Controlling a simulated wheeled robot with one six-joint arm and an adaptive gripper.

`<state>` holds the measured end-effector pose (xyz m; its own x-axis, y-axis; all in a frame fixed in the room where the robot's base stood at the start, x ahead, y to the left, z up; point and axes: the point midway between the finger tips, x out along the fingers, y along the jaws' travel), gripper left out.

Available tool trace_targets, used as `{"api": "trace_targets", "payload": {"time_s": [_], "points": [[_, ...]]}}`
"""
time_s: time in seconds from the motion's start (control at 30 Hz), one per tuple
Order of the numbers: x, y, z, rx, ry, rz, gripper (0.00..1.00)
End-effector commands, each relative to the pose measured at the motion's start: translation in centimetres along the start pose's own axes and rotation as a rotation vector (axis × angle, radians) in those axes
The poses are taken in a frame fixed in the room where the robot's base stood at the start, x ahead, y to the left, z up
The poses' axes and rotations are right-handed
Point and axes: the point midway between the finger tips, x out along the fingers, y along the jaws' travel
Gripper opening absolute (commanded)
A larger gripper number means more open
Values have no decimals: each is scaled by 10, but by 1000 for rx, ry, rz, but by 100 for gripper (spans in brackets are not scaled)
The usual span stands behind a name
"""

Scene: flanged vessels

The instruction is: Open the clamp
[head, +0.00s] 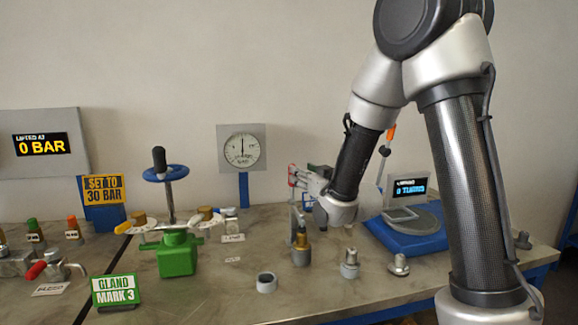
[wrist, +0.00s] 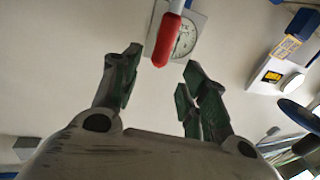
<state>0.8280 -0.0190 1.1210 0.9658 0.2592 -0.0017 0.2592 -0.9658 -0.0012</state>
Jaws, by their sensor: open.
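A red handle (wrist: 166,40) with a pale metal stem shows in the wrist view, in front of the gap between my fingertips. It also shows as a small red part (head: 292,176) in the head view, left of my gripper. I take it for the clamp's handle; the clamp's body is mostly hidden or too small to make out. My gripper (wrist: 158,76) is open, with green-padded fingers apart and nothing held. In the head view my gripper (head: 309,180) is above the back of the bench; whether a finger touches the handle cannot be told.
A brass-topped fitting (head: 301,248) stands below my gripper, with small metal fittings to its right. A blue base with a grey disc (head: 412,221) and a display (head: 407,191) is further right. A green valve (head: 177,256) with a tall blue handwheel stands left.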

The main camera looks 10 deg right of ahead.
Motion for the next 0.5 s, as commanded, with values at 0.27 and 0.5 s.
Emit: {"api": "trace_targets", "payload": {"time_s": [0.27, 0.5], "points": [[42, 0, 0, 0, 2, 0, 44], [71, 0, -1, 0, 2, 1, 44]]}}
